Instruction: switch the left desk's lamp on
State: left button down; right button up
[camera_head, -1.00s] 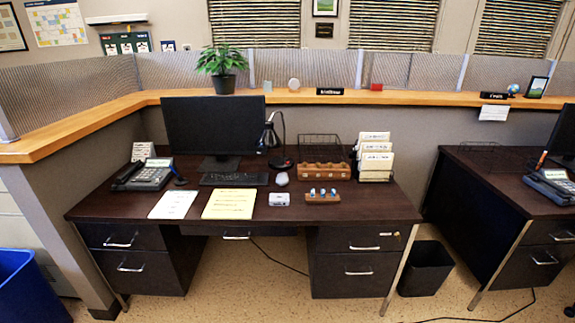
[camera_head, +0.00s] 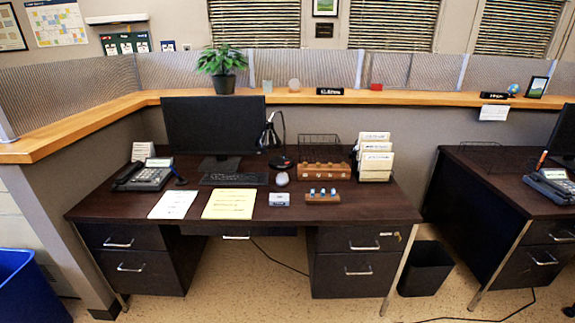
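The left desk (camera_head: 345,208) has a dark brown top and drawers on both sides. A slim black lamp (camera_head: 270,135) stands on it, just right of the monitor. Its round black base (camera_head: 281,162) is at the back, behind the mouse. The lamp's head is small and dark, close to the monitor's right edge, and I see no glow or pool of light from it. Its switch is too small to make out. Neither of my grippers is in view.
Around the lamp are the monitor (camera_head: 212,125), keyboard (camera_head: 234,179), mouse (camera_head: 282,179), wooden rack (camera_head: 325,171) and file holder (camera_head: 375,157). A phone (camera_head: 150,175) and papers (camera_head: 230,204) lie left and front. A bin (camera_head: 426,268) stands between the desks.

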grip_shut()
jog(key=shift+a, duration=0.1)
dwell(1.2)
